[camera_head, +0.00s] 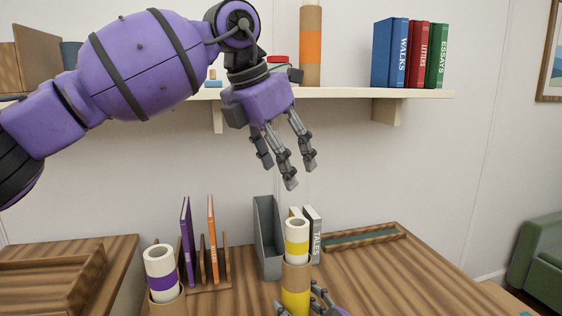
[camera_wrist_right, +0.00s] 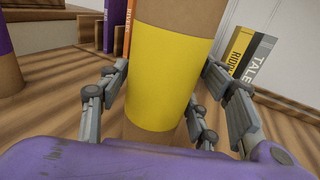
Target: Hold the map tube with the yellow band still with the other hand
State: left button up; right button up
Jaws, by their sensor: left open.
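The map tube with the yellow band (camera_head: 295,301) stands upright on the desk in the head view, a white roll with its own yellow band (camera_head: 297,237) sticking out of its top. The right wrist view shows the tube's broad yellow band (camera_wrist_right: 165,75) close up. My right gripper (camera_head: 300,297) has its fingers on both sides of the tube, very near its surface; I cannot tell whether they press on it. My left gripper (camera_head: 287,168) hangs open and empty, fingers pointing down, above the tube and clear of it.
A tube with a purple band (camera_head: 161,274) stands at left beside a rack with thin books (camera_head: 211,240). A grey file holder (camera_head: 267,235) and books (camera_head: 313,232) stand just behind the yellow-banded tube. A shallow tray (camera_head: 365,236) lies at back right. A wall shelf (camera_head: 345,93) is above.

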jog(key=o, duration=0.3)
jog(key=shift+o, duration=0.2)
jog(key=v, duration=0.7)
jog(key=shift+p, duration=0.4)
jog(key=o, duration=0.5)
jog(key=shift+o, duration=0.2)
